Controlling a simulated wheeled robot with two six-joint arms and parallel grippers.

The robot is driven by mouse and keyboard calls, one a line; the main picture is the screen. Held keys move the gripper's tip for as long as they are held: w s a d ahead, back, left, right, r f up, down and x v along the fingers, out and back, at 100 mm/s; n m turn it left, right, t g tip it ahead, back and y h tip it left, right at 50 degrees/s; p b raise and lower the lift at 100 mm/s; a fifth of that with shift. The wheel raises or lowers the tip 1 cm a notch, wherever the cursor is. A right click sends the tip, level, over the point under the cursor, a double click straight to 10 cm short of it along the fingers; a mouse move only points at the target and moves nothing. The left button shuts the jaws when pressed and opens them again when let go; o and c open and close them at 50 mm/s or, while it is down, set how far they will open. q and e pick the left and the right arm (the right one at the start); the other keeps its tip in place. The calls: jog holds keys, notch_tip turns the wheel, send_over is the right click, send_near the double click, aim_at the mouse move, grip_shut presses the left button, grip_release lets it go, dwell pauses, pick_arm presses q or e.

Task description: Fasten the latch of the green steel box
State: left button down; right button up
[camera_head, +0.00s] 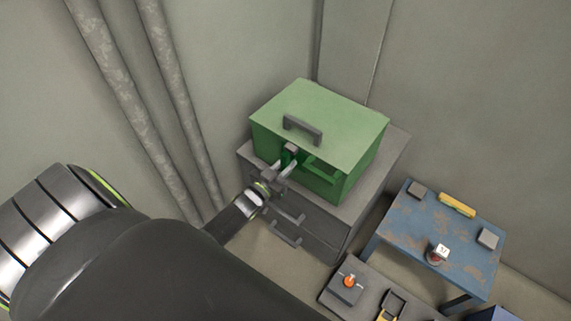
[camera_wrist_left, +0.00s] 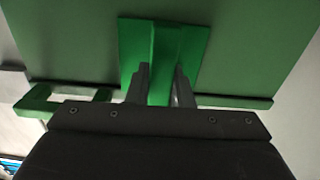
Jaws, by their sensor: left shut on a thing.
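The green steel box (camera_head: 358,140) stands on a grey drawer cabinet, with its lid down and a dark grey handle (camera_head: 302,129) on top. My left gripper (camera_head: 284,167) is at the front face of the box, left of the middle. In the left wrist view its two grey fingers (camera_wrist_left: 161,88) lie on either side of a bright green latch bar (camera_wrist_left: 164,60) and are shut on it. The latch's flat green plate lies against the box (camera_wrist_left: 70,45) there. Whether the latch is hooked cannot be seen. My right gripper is not in view.
The grey cabinet (camera_head: 375,175) has drawer handles below my left wrist. A green bracket (camera_head: 326,172) juts from the box front, right of the gripper. A worn blue table (camera_head: 460,238) with small items stands at the right. Pipes run down the left wall.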

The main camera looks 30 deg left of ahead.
pick_arm(q)
jog(key=shift+f, duration=0.1)
jog(key=c, duration=1.3)
grip_release()
jog(key=shift+s, duration=0.1)
jog(key=s, duration=0.5)
jog(key=s+a, duration=0.1)
jog(key=s, duration=1.1)
jog(key=shift+s+a, duration=0.15)
jog(key=shift+a, duration=0.05)
